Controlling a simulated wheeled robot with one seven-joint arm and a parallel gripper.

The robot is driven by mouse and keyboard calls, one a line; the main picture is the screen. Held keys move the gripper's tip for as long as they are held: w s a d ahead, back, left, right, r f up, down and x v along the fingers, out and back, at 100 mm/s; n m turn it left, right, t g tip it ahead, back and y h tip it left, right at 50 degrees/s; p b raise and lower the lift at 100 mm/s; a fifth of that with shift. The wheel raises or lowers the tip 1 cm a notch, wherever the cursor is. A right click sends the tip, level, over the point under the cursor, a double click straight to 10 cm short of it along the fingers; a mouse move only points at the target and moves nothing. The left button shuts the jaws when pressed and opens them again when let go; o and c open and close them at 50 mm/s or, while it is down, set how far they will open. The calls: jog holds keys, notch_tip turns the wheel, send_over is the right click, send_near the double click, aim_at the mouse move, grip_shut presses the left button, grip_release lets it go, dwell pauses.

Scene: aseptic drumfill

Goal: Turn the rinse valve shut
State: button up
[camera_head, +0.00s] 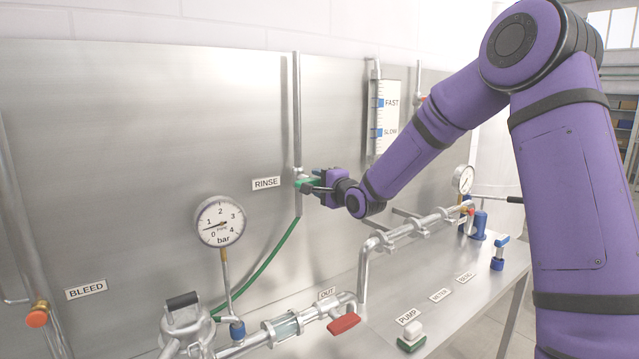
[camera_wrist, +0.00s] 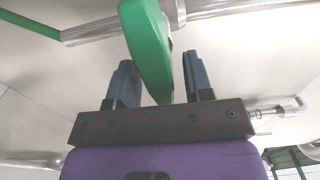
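The rinse valve has a green handle (camera_head: 309,182) on a vertical steel pipe, just right of the RINSE label (camera_head: 266,183). In the wrist view the green handle (camera_wrist: 147,48) reaches down between the two fingers of my gripper (camera_wrist: 159,80). My gripper (camera_head: 318,186) is at the valve in the head view. The fingers are spread, with a gap on each side of the handle, so it does not look clamped. In the head view my gripper partly covers the handle, and its exact angle is hard to tell.
A green hose (camera_head: 268,260) drops from the valve pipe. A pressure gauge (camera_head: 220,222) stands lower left. A flow scale (camera_head: 387,117) is on the panel right of the valve. Steel piping (camera_head: 412,232) and a red lever (camera_head: 344,323) sit below. The panel around the valve is clear.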

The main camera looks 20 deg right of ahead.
jog(key=v, duration=1)
jog(key=shift+s, duration=0.4)
jog(key=shift+d+r, duration=0.1)
jog(key=s+r+n+g+h, duration=0.1)
jog(key=s+n+g, duration=0.3)
jog(key=s, duration=0.9)
jog(key=s+r+n+g+h, duration=0.1)
jog(key=s+n+g, duration=0.3)
jog(key=s, duration=0.8)
jog(key=s+d+r+n+g+h, duration=0.1)
jog(key=s+n+g+h, duration=0.2)
jog(key=s, duration=1)
jog(key=n+g, duration=0.1)
jog(key=n, duration=0.2)
jog(key=shift+s+r+n+h, duration=0.3)
jog(key=shift+r, duration=0.05)
